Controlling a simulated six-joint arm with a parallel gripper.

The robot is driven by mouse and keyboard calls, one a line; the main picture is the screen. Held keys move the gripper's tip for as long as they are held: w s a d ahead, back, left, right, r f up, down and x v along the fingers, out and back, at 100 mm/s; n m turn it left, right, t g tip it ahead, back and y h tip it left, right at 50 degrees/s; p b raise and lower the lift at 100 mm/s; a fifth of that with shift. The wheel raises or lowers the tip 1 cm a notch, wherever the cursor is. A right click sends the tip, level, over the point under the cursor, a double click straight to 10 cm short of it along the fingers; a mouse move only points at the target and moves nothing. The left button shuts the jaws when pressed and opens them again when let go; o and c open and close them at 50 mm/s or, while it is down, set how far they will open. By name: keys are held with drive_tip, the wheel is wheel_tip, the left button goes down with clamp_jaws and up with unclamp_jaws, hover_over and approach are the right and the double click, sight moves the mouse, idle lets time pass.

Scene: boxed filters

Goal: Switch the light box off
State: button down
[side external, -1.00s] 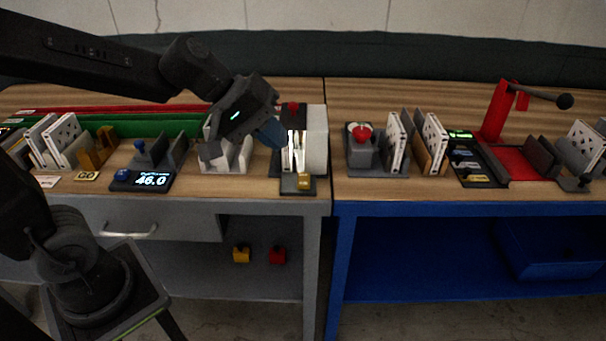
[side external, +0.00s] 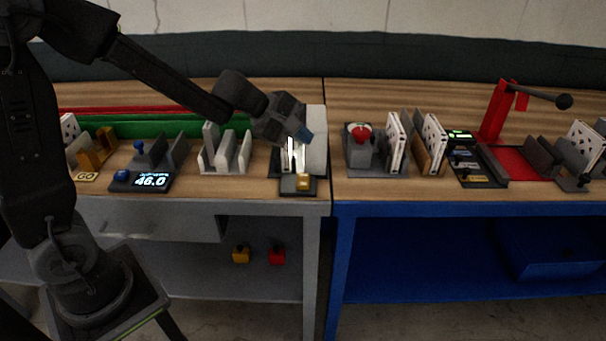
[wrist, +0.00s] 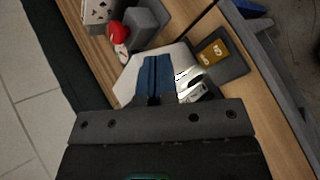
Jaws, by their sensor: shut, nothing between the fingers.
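The light box (side external: 317,140) is a white box near the right end of the left bench. Its front panel (side external: 293,157) glows bright white, and the glow also shows beside the fingers in the wrist view (wrist: 188,86). My gripper (side external: 305,134) is shut and empty, with its blue fingertips at the upper front of the light box. In the wrist view the shut fingers (wrist: 154,76) lie over the box's pale top; I cannot tell whether they touch it. No switch on the box is clearly visible, and my gripper covers part of the box.
A display (side external: 148,181) reads 46.0.

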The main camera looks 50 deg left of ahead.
sight(302, 178)
drive_tip(key=shift+w+a+f, duration=0.15)
drive_tip(key=shift+w+f, duration=0.05)
drive_tip(key=shift+f, duration=1.25)
drive_tip(key=shift+w+a+f, duration=0.15)
drive_tip(key=shift+a+f, duration=0.05)
drive_tip(key=shift+f, duration=1.25)
drive_tip(key=shift+w+a+f, duration=0.15)
drive_tip(key=shift+w+f, duration=0.05)
drive_tip(key=shift+f, duration=1.25)
drive_tip(key=shift+f, duration=0.1)
drive_tip(key=shift+f, duration=0.3)
drive_tip(key=shift+w+a+f, duration=0.1)
drive_tip(key=shift+f, duration=0.25)
drive_tip(key=shift+r, duration=0.1)
drive_tip(key=shift+r, duration=0.65)
drive_tip(key=shift+s+d+r, duration=0.15)
drive_tip(key=shift+r, duration=0.7)
drive_tip(key=shift+s+d+r, duration=0.1)
drive_tip(key=shift+s+r, duration=0.05)
drive_tip(key=shift+r, duration=0.65)
drive_tip(key=shift+s+d+r, duration=0.15)
drive_tip(key=shift+r, duration=0.7)
drive_tip(key=shift+r, duration=0.1)
